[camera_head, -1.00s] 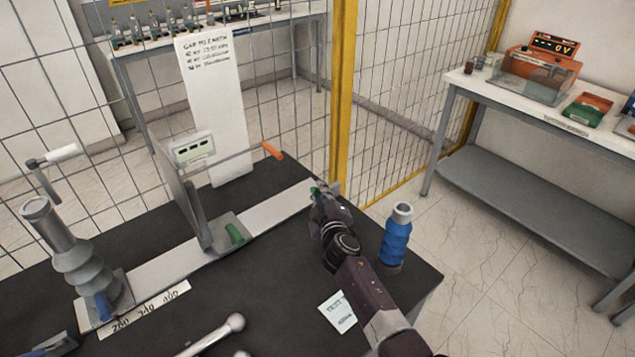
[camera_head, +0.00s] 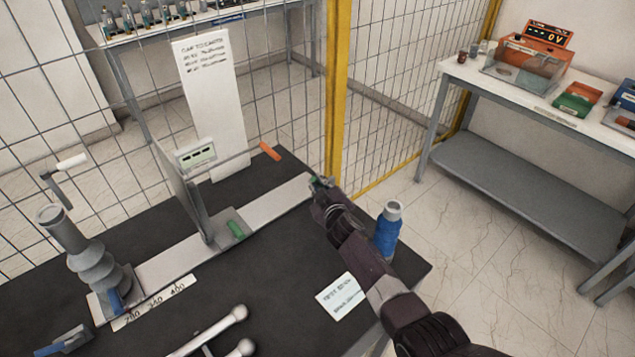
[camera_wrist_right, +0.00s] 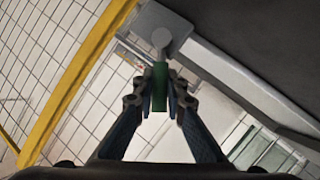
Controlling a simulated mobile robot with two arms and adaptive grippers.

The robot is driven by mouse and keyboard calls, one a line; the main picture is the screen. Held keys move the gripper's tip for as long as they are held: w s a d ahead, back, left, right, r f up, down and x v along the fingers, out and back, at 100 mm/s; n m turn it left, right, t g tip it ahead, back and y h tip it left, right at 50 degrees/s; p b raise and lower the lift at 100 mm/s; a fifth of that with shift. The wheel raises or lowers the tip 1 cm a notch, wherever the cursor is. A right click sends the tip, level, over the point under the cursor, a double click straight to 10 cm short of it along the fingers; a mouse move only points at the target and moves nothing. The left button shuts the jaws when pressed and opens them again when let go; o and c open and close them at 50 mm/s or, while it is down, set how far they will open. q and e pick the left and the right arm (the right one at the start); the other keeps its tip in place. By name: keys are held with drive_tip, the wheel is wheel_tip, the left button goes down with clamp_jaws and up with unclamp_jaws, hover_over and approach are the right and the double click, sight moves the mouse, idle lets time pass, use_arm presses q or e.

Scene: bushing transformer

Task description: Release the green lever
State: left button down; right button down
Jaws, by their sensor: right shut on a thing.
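A green lever (camera_wrist_right: 160,84) stands between the fingers of my right gripper (camera_wrist_right: 160,100) in the right wrist view. The gripper is shut on it, with one finger on each side. In the head view my right gripper (camera_head: 322,186) is at the right end of a light metal rail (camera_head: 275,209), and only a small bit of green shows there. Another green part (camera_head: 236,230) sits on the rail at the base of an upright plate (camera_head: 190,205). My left gripper is not in view.
A grey ribbed insulator (camera_head: 92,262) stands at the rail's left end. A wire fence with a yellow post (camera_head: 338,95) is behind the dark table (camera_head: 270,290). An orange-tipped handle (camera_head: 270,152) projects above the rail.

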drive_tip(key=c, duration=1.9)
unclamp_jaws()
drive_tip(key=shift+c, duration=0.2)
drive_tip(key=shift+s+d, duration=0.1)
drive_tip(key=shift+s+d+r, duration=0.25)
drive_tip(key=shift+s, duration=0.2)
drive_tip(key=v, duration=1)
drive_tip(key=shift+s+a, duration=0.2)
drive_tip(key=shift+s, duration=0.2)
